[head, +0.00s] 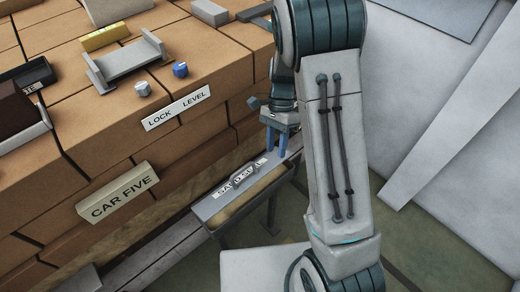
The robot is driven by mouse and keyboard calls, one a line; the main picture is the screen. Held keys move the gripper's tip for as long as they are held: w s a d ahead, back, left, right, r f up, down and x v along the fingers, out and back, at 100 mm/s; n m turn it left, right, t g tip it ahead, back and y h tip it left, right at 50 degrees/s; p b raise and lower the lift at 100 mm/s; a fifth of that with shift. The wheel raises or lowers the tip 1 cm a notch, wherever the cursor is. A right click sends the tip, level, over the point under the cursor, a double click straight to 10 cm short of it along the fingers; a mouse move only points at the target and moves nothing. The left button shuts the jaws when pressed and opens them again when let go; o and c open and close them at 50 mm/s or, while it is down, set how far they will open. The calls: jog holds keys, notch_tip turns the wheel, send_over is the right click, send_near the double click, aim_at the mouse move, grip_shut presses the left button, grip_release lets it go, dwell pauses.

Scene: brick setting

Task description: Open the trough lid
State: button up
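The trough (222,222) is a long, narrow grey box low beside the brick stack. Its grey lid (211,206) has a raised handle (243,175) and a white label, partly covered by the handle. A tan strip shows along the trough's near side. I cannot tell whether the lid is fully seated. My gripper (277,147) points down with blue fingers, above the far right end of the lid and apart from the handle. Its fingers look spread with nothing between them. My arm hides part of the area to the right.
A grey rail (165,255) runs lower left. Pale wall panels stand at right; some floor is bare.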

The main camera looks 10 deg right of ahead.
jog(key=shift+s+d+r, duration=0.1)
jog(key=shift+d+r, duration=0.25)
jog(key=shift+d, duration=0.25)
